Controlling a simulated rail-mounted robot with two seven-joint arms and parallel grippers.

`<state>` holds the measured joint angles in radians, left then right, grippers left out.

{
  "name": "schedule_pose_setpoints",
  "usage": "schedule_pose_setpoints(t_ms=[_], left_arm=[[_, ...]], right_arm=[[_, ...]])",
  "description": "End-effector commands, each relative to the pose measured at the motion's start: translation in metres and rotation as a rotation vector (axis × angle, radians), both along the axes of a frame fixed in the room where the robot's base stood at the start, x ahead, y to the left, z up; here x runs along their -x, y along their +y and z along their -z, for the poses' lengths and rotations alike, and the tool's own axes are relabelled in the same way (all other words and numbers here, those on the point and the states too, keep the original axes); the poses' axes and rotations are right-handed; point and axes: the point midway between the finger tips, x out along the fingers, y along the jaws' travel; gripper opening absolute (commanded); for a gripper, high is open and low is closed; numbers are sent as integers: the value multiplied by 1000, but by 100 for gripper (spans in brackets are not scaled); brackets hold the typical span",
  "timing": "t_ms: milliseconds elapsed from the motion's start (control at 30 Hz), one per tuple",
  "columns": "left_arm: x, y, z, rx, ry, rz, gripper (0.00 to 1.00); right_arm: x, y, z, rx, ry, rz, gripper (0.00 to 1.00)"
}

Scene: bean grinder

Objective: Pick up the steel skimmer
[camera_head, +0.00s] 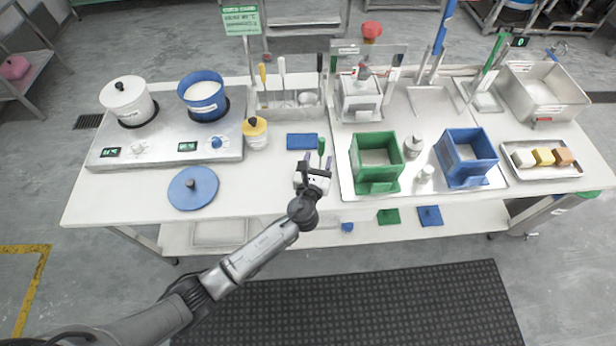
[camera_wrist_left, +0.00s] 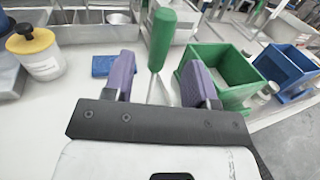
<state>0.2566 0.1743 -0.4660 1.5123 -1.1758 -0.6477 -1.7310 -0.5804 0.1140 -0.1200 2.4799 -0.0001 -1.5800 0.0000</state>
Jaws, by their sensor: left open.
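My left gripper (camera_head: 312,168) is at the table's front middle, its two purple fingers spread open. They also show in the left wrist view (camera_wrist_left: 160,80). A green-handled tool (camera_wrist_left: 161,40) with a thin steel shaft appears between the fingers; its handle also shows just beyond the gripper in the head view (camera_head: 321,146). Its lower end is hidden behind the gripper. A steel utensil holder (camera_head: 290,112) at the back holds tools with yellow, white and dark handles and a round steel bowl. I cannot tell which tool is the steel skimmer. My right gripper is not in view.
A blue cloth (camera_head: 301,141) lies left of the gripper. A yellow-lidded jar (camera_head: 255,133) and a round blue lid (camera_head: 192,188) are farther left. A green bin (camera_head: 376,160) and a blue bin (camera_head: 466,158) stand on a tray to the right. The table's front edge is close.

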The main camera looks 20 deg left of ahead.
Motion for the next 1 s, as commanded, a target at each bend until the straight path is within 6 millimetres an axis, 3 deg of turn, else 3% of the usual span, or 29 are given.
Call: schedule_pose_setpoints(t_ms=[333,633,1000], left_arm=[[-21,5,0,1,0,-2,52],[-58,12,0,2,-1,-1,52],[-65,13,0,2,0,-1,52]], right_arm=[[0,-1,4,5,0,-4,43],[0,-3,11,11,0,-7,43],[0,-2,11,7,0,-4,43]])
